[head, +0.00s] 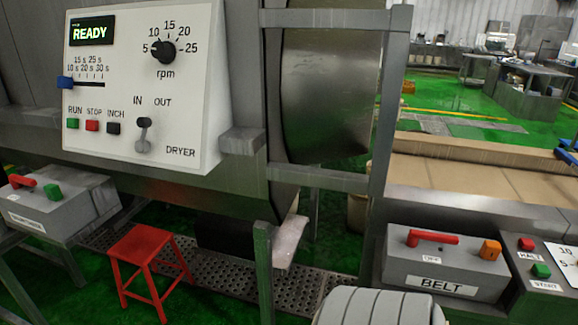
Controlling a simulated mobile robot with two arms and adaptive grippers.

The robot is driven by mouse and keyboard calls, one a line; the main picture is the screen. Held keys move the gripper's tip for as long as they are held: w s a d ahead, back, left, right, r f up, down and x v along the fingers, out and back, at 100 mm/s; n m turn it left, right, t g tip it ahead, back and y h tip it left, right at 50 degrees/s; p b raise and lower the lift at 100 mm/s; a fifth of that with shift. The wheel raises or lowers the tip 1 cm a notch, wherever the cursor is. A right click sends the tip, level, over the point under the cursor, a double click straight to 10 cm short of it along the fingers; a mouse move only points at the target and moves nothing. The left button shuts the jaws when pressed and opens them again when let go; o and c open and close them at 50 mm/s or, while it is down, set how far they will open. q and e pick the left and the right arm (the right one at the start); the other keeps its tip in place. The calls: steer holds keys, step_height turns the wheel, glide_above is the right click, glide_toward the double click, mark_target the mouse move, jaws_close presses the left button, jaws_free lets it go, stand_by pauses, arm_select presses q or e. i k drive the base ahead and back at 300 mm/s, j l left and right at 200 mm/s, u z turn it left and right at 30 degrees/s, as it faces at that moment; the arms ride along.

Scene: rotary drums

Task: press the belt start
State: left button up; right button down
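The belt's grey control box (400,268), labelled BELT, stands at the lower right. On its top are a red lever (432,237) lying flat and an orange block (490,249). Beside it on the right is a dark grey panel (512,285) with a red button (526,244) labelled HALT and, below that, a green button (541,270) labelled START. Neither button is covered. Whether the green button is pressed in cannot be told. Neither of my grippers is in view.
A white DRYER panel (190,90) reads READY at the upper left. A conveyor belt (480,178) runs behind the BELT box. A red stool (140,255), a metal post (264,285) and a pale ribbed shape (380,308) are in front. A partly cut-off dial panel (565,262) adjoins START.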

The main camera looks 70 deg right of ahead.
mark_target(540, 270)
steer(key=z, duration=3.7)
